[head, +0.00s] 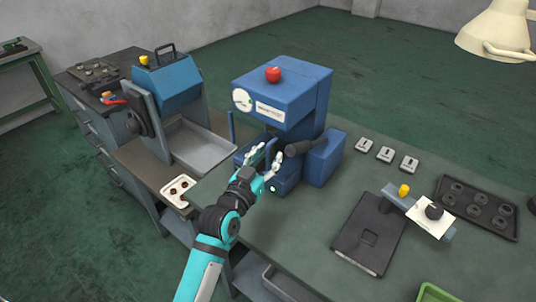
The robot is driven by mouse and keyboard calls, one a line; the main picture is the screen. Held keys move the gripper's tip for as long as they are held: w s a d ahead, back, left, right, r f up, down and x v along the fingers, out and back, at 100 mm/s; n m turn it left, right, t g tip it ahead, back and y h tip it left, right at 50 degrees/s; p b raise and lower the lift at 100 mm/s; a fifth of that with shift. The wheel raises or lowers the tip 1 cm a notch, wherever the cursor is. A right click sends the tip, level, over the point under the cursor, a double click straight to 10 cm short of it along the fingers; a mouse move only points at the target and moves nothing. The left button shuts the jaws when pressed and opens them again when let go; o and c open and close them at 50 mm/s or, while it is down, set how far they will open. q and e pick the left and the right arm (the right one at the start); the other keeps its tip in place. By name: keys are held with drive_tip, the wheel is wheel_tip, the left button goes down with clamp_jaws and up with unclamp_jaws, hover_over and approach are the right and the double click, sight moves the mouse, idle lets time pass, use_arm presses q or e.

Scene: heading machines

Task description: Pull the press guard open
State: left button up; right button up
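The blue press (285,92) stands on the green-topped bench, with a red button on top and a round gauge and white label on its front. Below its head, the press guard (268,143) seems to show as a thin upright piece at the front opening; its outline is hard to make out and partly hidden. My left gripper (267,157) is in front of this opening, its two fingers apart. I cannot tell whether a finger touches the guard. My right gripper is out of view.
A black cylindrical part (303,147) sticks out from the press near my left gripper. A blue machine (168,85) with a grey tray (200,146) stands left. Three small blocks, a dark plate (368,233) and a black parts tray (479,208) lie right. A lamp (497,30) hangs upper right.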

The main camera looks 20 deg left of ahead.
use_arm(q)
drive_tip(key=shift+w, duration=0.1)
drive_tip(key=shift+c, duration=0.4)
clamp_jaws()
